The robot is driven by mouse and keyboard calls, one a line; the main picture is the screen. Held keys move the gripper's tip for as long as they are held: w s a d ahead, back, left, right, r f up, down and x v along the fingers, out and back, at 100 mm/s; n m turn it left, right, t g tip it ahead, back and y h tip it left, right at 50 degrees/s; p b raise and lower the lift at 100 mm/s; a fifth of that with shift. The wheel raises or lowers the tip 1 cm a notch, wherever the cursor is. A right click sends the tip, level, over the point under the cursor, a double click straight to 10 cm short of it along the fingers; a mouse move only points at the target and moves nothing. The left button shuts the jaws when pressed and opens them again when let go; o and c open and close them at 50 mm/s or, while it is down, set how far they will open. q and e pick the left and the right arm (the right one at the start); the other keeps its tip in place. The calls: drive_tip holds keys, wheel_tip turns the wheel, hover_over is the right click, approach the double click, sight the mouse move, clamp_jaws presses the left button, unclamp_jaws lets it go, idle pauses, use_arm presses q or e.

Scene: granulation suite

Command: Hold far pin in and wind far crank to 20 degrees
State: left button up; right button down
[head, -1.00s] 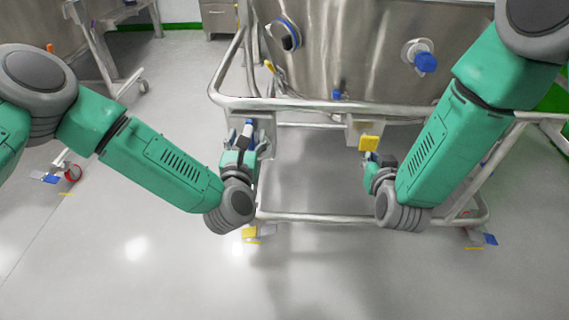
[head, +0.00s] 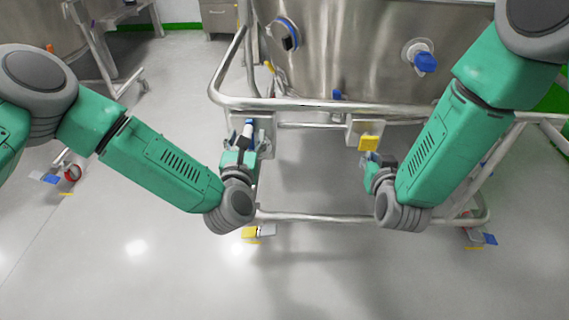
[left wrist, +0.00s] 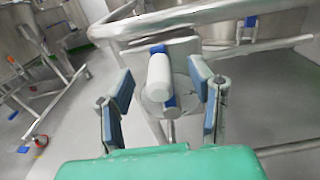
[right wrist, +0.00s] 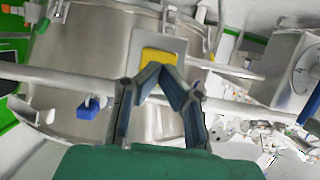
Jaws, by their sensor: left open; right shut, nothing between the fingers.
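The crank shows as a pale cylindrical handle (left wrist: 158,78) with blue parts, in front of a grey plate on the cart frame. In the head view the crank (head: 247,130) is at the left bracket. My left gripper (head: 246,148) is open, with one finger on each side of the handle in the left wrist view (left wrist: 160,88). Contact cannot be told. A yellow block (head: 369,143), apparently the pin, sits on the right bracket; it also shows in the right wrist view (right wrist: 160,62). My right gripper (right wrist: 171,72) is shut and empty, its tips overlapping the block's lower edge; touching cannot be told.
A steel vessel (head: 370,50) stands behind the tubular frame rail (head: 310,104). A blue-knobbed port (head: 424,60) and a round blue-rimmed port (head: 286,36) are on its wall. The lower frame bar (head: 320,218) crosses below my grippers. The grey floor in front is clear.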

sight(369, 144)
drive_tip(key=shift+w, duration=0.1)
drive_tip(key=shift+w, duration=2.35)
use_arm(q)
clamp_jaws()
use_arm(e)
drive_tip(key=shift+w, duration=0.1)
